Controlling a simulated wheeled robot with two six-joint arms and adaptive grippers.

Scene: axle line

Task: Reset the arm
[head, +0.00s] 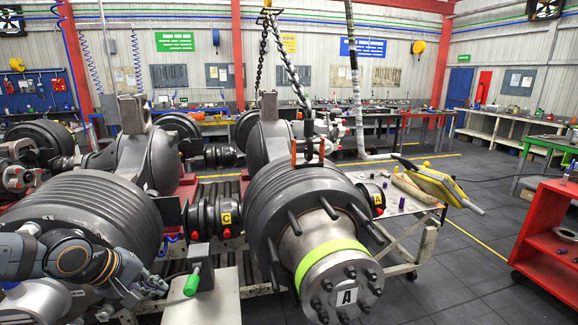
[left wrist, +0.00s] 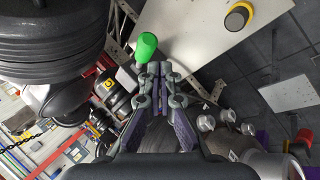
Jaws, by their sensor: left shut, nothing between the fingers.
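My left arm (head: 70,258) comes in from the left edge in the head view. My left gripper (head: 155,285) is at its end, low in front of the big ribbed drum on the left. In the left wrist view the fingers (left wrist: 160,72) are together with nothing between them. A green handle (head: 192,280) stands just right of the gripper in the head view. It also shows close beyond the fingertips in the left wrist view (left wrist: 146,46); I cannot tell whether they touch. My right gripper is not in view.
The axle with hub A (head: 345,285) fills the middle, under a hanging chain (head: 290,65). A yellow tool (head: 435,182) lies on a table at its right. A red cart (head: 545,245) stands at the far right. Dark floor (head: 470,275) between them is clear.

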